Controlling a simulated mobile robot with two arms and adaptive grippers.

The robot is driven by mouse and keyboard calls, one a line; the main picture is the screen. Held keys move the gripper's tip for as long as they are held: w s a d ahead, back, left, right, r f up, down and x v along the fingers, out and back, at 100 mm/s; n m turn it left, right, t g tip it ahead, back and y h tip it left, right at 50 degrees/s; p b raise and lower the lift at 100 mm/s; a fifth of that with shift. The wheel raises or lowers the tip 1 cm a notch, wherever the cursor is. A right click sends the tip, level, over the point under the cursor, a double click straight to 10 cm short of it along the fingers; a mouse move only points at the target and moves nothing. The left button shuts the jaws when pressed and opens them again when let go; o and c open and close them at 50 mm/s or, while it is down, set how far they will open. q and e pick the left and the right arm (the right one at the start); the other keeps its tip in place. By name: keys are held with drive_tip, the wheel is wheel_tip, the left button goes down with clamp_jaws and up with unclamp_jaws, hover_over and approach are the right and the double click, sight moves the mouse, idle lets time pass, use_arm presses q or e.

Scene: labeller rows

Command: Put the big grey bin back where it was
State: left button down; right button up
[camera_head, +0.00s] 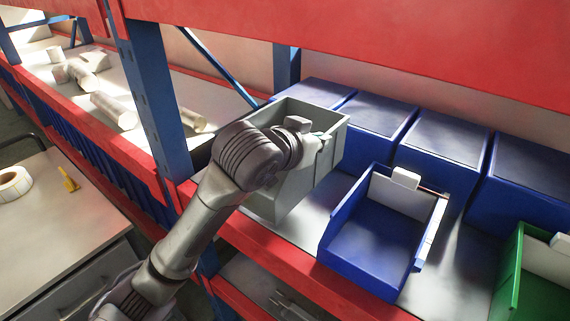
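The big grey bin (331,165) is at the left end of the shelf's bin row, by the blue post. It is open at the top, and its lower part shows above the red front edge. I cannot tell whether it rests on the shelf or is slightly raised. My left gripper (309,143) is at the bin's near upper rim, overlapping it in the picture. My own wrist covers much of the bin's near side and the fingers, so their grip is unclear. My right gripper is out of view.
An open blue bin (372,246) stands right of the grey bin, with a gap between. Several blue bins (442,146) stand behind. A green bin (511,270) is at the right edge. A blue post (152,95) and red upper beam (400,40) bound the bay. A desk (60,225) holds a tape roll (14,184).

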use_arm(q)
drive_tip(key=w+a+f, duration=0.1)
drive_tip(key=w, duration=0.1)
drive_tip(key=w+a+f+p, duration=0.1)
drive_tip(key=w+a+f, duration=0.1)
drive_tip(key=w+a+f+p, duration=0.1)
drive_tip(key=w, duration=0.2)
drive_tip(key=shift+a+f, duration=0.2)
drive_tip(key=shift+w+a+f+p, duration=0.1)
drive_tip(key=shift+w+f+p, duration=0.15)
drive_tip(key=shift+w+f, duration=0.3)
drive_tip(key=shift+w+a+f+p, duration=0.1)
drive_tip(key=shift+w+f+p, duration=0.2)
drive_tip(key=shift+w, duration=0.4)
wheel_tip(320, 180, down, 3)
drive_tip(key=shift+s+p, duration=0.1)
drive_tip(key=shift+p, duration=0.6)
drive_tip(key=shift+f, duration=0.45)
drive_tip(key=c, duration=1.8)
unclamp_jaws()
drive_tip(key=shift+f, duration=0.3)
drive_tip(key=o, duration=0.5)
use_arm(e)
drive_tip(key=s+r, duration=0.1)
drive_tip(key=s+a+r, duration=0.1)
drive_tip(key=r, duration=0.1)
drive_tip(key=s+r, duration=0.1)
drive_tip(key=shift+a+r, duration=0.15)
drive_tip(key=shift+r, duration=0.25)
